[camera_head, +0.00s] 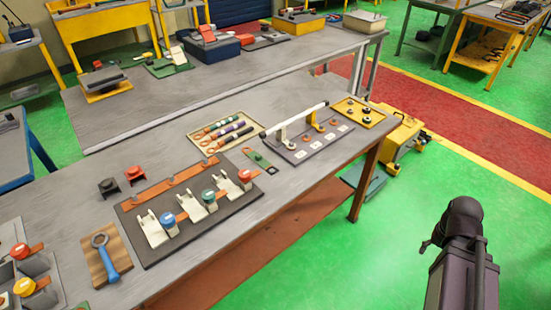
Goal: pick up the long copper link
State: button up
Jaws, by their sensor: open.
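A long copper-coloured strip (172,186) with raised bumps lies along the back edge of a dark board on the near table. It looks like the long copper link, and it runs from lower left to upper right behind several pale clamps. In front of it stand pale clamps with a blue knob (167,220), a green knob (208,196) and a red knob (244,176). Part of my arm rises at the bottom right, beyond the table's edge and well apart from the strip. My gripper's fingers do not show.
A wooden board with a blue-handled wrench (108,260) lies near the front. A tray of coloured rods (222,131) and a white-handled fixture (297,121) stand to the right. Green floor (340,262) is open before the table.

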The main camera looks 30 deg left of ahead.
aim_at(257, 157)
jog(key=z, duration=0.6)
jog(key=k, duration=1)
jog(key=u, duration=1.3)
jog(key=i, duration=0.75)
jog(key=z, duration=0.15)
